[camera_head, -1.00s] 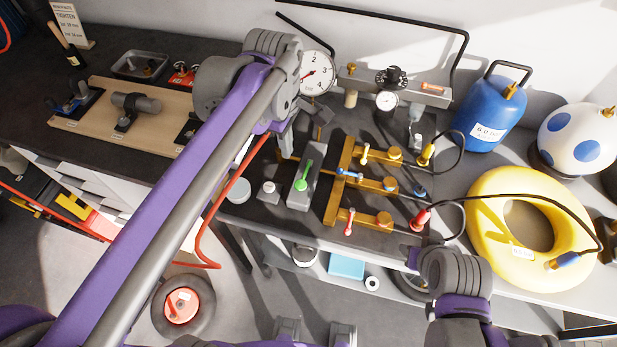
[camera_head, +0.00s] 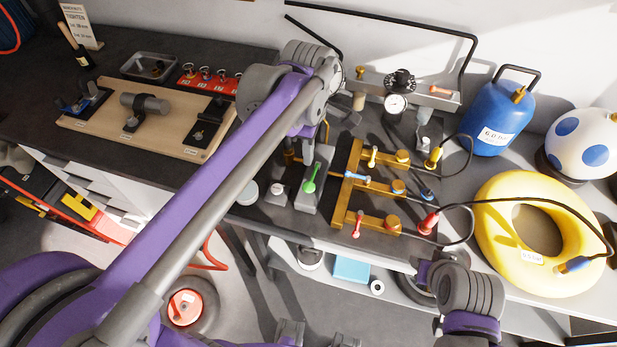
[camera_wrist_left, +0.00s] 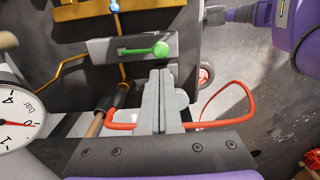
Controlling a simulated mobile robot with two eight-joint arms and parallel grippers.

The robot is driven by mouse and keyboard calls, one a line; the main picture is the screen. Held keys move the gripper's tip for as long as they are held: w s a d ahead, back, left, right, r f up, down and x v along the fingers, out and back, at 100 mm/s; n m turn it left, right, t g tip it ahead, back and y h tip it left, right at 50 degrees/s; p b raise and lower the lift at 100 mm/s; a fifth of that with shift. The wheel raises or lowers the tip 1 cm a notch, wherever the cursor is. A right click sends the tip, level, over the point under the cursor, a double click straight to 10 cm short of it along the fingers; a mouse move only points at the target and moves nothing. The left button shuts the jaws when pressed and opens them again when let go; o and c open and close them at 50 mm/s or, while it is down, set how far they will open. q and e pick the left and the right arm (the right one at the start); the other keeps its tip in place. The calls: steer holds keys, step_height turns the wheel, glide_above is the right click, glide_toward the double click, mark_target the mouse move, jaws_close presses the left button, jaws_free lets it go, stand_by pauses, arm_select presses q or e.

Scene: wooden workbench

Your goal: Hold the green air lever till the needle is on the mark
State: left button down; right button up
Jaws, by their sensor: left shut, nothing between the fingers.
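The green air lever (camera_head: 311,178) sits on a grey valve block (camera_head: 304,207) at the left of the brass manifold. It also shows in the left wrist view (camera_wrist_left: 146,51), lying along the block with its round knob to the right. My left gripper (camera_wrist_left: 161,76) is shut and empty, its fingertips just short of the block and apart from the lever.
The brass manifold (camera_head: 347,199) carries yellow, blue and red small levers. A small gauge (camera_head: 396,104), blue tank (camera_head: 497,120) and yellow ring (camera_head: 497,231) stand to the right. A wooden board with clamps (camera_head: 77,122) lies left. A red hose (camera_wrist_left: 243,102) runs near my left fingers.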

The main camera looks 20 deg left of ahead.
mark_target(309, 186)
arm_select(q)
step_height(309, 186, down, 10)
steer(key=shift+f, duration=0.1)
arm_select(e)
steer(key=shift+s+f, duration=0.15)
steer(key=shift+f, duration=0.15)
arm_select(q)
steer(key=shift+s, duration=0.1)
